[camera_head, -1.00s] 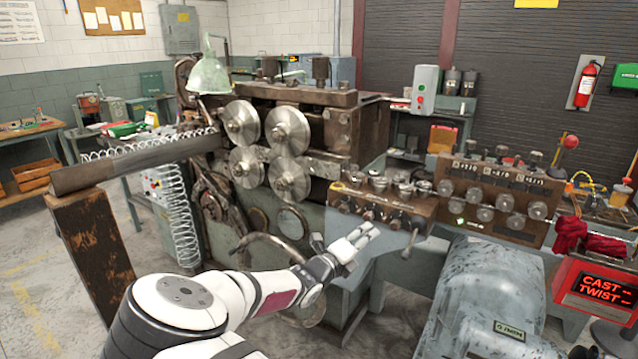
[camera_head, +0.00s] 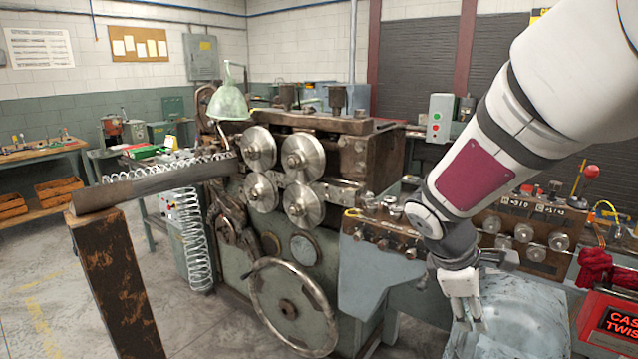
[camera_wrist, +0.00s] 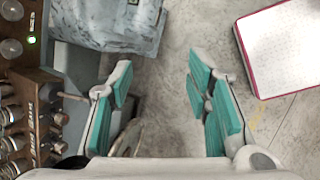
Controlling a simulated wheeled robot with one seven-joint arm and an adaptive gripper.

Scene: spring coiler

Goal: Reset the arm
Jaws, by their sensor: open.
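My gripper (camera_head: 467,322) hangs at the end of my white arm at the right of the head view, fingers pointing down. It is in front of the control panel and over the grey-blue machine cover (camera_head: 515,318). In the wrist view my gripper (camera_wrist: 160,82) is open, with its teal finger pads apart and nothing between them. The concrete floor shows between and beyond the fingers.
The spring coiler (camera_head: 290,180) with its steel rollers fills the middle. A large handwheel (camera_head: 287,308) is at its front. A knob panel (camera_wrist: 28,130) lies left in the wrist view. A rusty post (camera_head: 112,275) stands left. Open floor lies front left.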

